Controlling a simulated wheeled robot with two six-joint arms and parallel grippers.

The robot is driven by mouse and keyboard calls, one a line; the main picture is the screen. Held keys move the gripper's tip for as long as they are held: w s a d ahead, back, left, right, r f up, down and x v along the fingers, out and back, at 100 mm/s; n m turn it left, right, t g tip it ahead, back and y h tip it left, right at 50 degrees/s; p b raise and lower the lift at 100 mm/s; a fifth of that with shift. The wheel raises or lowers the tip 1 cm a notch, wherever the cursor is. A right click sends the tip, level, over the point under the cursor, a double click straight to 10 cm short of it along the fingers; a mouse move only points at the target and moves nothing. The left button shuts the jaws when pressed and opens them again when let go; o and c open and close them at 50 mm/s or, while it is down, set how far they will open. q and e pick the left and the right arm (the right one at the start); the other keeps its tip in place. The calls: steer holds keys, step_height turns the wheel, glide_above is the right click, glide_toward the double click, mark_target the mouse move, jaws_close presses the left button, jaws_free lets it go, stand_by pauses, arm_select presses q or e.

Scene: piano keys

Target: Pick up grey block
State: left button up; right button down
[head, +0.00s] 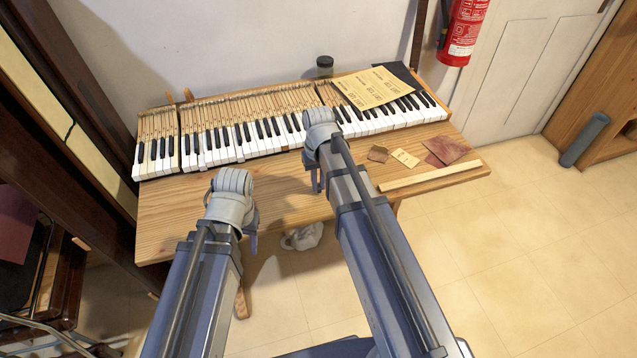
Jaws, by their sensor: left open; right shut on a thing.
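My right gripper (316,180) hangs below its wrist over the middle of the wooden table (270,195), in front of the keys. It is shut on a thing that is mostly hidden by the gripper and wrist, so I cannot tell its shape. My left gripper (252,236) is open near the table's front edge, further left and lower in the picture. Its fingers are partly hidden by its wrist. I cannot make out a separate grey block on the table.
The piano keyboard (245,140) lies along the back of the table. A paper sheet (368,89) lies on its right part. Sandpaper pieces (445,150) and a wooden strip (430,177) lie at the right. A dark jar (325,67) stands behind. A fire extinguisher (463,30) hangs at the wall.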

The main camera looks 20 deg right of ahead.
mark_target(319, 186)
step_height(319, 186, up, 9)
steer(key=p, duration=0.8)
steer(key=shift+w, duration=0.15)
